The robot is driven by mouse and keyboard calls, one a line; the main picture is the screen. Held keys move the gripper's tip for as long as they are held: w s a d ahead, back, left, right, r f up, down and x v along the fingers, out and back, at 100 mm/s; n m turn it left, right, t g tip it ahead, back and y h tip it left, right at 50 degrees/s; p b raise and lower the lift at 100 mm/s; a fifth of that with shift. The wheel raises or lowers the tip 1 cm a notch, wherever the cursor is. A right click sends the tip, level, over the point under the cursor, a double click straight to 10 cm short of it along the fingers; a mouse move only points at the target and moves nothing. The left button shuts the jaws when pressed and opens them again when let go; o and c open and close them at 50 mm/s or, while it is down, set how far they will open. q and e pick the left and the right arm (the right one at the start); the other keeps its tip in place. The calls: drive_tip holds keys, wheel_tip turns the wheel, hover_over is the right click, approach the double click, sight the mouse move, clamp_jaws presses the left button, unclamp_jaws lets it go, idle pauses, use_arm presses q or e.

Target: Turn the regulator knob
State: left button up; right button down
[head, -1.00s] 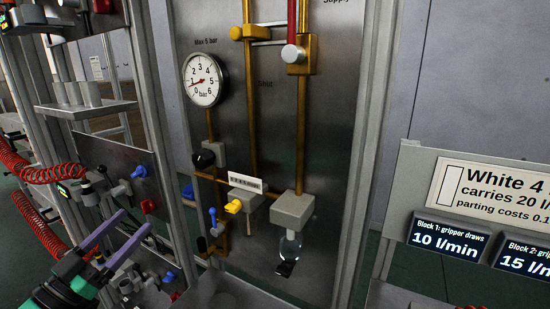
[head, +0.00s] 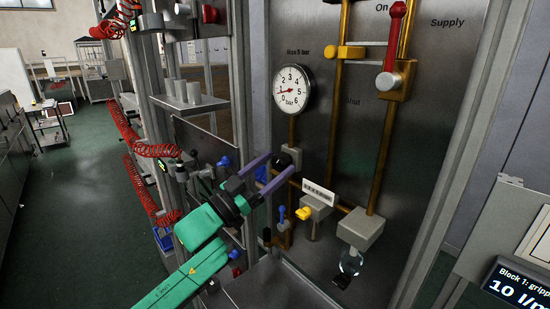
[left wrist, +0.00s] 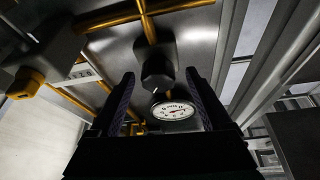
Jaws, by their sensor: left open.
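The regulator knob (head: 292,154) is black and round and sits on a grey block on the steel panel, below the pressure gauge (head: 292,89). My left gripper (head: 283,162) is open, with its two purple fingers pointing at the knob. In the left wrist view the knob (left wrist: 157,73) shows between the fingertips (left wrist: 159,75), with gaps on both sides. I cannot tell whether the fingertips reach past its front face. The gauge's white dial also shows there (left wrist: 174,111); its red needle points low, near 1. My right gripper is not in view.
A yellow valve (head: 303,213) and a blue-handled valve (head: 282,213) sit below the knob. A red lever (head: 395,25) is at upper right. A metal post (head: 257,80) and a shelf with cups (head: 188,104) stand left. Red coiled hoses (head: 125,130) hang further left.

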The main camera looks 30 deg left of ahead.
use_arm(q)
drive_tip(key=shift+w+d+r, duration=0.1)
drive_tip(key=shift+w, duration=0.1)
drive_tip(key=shift+d, duration=0.15)
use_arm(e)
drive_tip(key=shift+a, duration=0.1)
use_arm(q)
clamp_jaws()
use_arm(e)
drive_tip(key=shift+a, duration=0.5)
